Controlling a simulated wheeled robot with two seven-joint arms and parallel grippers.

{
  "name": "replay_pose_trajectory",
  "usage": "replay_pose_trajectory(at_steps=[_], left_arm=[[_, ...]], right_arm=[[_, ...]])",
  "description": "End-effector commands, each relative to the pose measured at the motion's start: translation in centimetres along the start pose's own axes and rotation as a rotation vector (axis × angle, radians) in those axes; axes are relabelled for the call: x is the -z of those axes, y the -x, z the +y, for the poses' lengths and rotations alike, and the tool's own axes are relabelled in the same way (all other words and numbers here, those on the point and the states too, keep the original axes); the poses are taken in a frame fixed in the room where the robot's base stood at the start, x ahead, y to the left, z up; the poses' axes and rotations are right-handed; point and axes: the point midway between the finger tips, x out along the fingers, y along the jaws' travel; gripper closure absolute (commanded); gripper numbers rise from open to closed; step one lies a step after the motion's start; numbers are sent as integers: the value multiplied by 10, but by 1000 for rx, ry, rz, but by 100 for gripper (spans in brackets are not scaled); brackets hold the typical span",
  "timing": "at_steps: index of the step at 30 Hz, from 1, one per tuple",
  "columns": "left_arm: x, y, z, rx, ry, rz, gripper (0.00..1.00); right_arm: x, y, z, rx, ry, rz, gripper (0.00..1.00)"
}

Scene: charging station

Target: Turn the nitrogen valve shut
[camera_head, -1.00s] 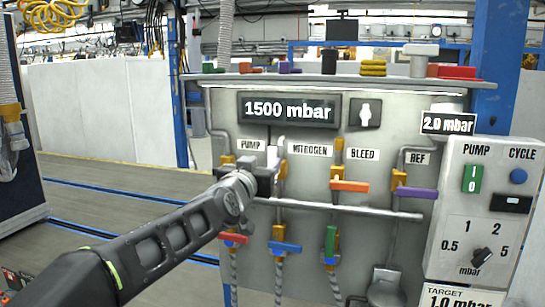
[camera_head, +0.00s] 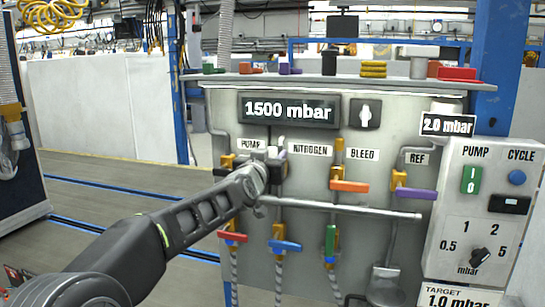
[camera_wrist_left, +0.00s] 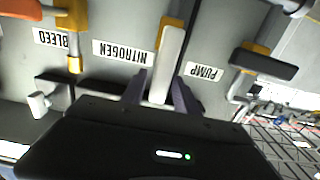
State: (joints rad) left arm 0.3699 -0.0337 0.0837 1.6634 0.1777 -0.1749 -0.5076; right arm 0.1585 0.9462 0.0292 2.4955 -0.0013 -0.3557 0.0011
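The nitrogen valve's white handle (camera_head: 281,142) stands upright left of the NITROGEN label (camera_head: 310,150) on the grey panel. In the left wrist view, which shows the panel upside down, the handle (camera_wrist_left: 168,62) sits between my two fingers, slightly tilted against them. My left gripper (camera_head: 274,166) is at the handle in the head view and hides its lower part. In the left wrist view the gripper (camera_wrist_left: 160,88) looks open around the handle, with narrow gaps at the sides; contact is hard to tell. My right gripper is not in view.
The pump valve's black handle (camera_wrist_left: 264,63) is close beside the gripper. An orange handle (camera_head: 349,186) and a purple handle (camera_head: 414,193) are to the right. A horizontal rail (camera_head: 350,210) runs below. The display (camera_head: 289,109) reads 1500 mbar.

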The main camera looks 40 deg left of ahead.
Motion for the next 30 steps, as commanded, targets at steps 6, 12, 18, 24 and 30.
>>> replay_pose_trajectory(at_steps=[6, 12, 18, 24, 30], left_arm=[[0, 0, 0, 0, 0, 0, 83], [0, 0, 0, 0, 0, 0, 99], [0, 0, 0, 0, 0, 0, 100], [0, 0, 0, 0, 0, 0, 100], [0, 0, 0, 0, 0, 0, 100]], right_arm=[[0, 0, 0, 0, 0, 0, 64], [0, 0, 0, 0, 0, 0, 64], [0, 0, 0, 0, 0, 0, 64], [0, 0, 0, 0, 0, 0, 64], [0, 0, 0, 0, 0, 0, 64]])
